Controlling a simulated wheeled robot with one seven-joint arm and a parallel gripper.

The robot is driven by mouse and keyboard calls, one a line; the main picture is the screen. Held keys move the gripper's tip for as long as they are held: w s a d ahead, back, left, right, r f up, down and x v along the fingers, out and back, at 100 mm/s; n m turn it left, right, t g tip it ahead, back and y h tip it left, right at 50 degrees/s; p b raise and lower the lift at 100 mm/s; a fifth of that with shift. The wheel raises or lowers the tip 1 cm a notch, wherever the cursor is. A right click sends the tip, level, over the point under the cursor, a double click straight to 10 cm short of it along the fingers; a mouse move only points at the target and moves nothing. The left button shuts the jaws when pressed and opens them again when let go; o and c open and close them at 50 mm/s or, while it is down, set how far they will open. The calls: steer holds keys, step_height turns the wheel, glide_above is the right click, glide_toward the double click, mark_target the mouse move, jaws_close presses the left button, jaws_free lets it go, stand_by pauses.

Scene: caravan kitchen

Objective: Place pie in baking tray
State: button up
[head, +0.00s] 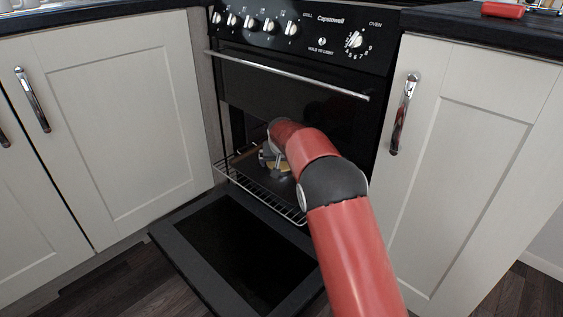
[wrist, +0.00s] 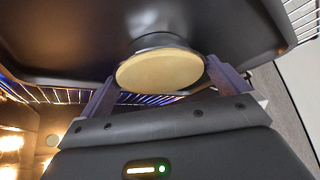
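The pie (wrist: 160,71) shows in the wrist view as a round tan disc between the two fingers of my gripper (wrist: 160,78). Both fingertips meet its sides. The dark baking tray (wrist: 60,35) lies behind the pie in the wrist view, with a dark round shape beside the pie. I cannot tell whether the pie touches the tray. In the head view my gripper (head: 272,158) is inside the lower oven, over the tray (head: 257,172). Only a small yellowish part of the pie (head: 285,166) shows there; my arm hides much of the rest.
The oven door (head: 185,245) is folded down in front of the opening. A wire rack (head: 285,207) sticks out under the tray. Cabinets (head: 120,115) flank the oven on both sides, and a closed upper oven door with a bar handle (head: 290,74) is above.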

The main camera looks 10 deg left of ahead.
steer(key=shift+r, duration=0.1)
steer(key=shift+s+r, duration=0.1)
steer(key=shift+r, duration=0.2)
steer(key=s, duration=0.4)
steer(key=s+d, duration=0.1)
steer(key=s, duration=0.7)
steer(key=shift+s+d+r, duration=0.15)
steer(key=shift+d+r, duration=0.05)
steer(key=shift+r, duration=0.05)
steer(key=s+d+r+m, duration=0.1)
steer(key=s+d+r, duration=1.1)
steer(key=s+d, duration=0.55)
steer(key=s, duration=0.7)
steer(key=s+d+g, duration=0.1)
steer(key=s+d, duration=0.3)
steer(key=s, duration=0.8)
steer(key=shift+s+d+h, duration=0.2)
steer(key=shift+d+h, duration=0.05)
steer(key=shift+h, duration=0.15)
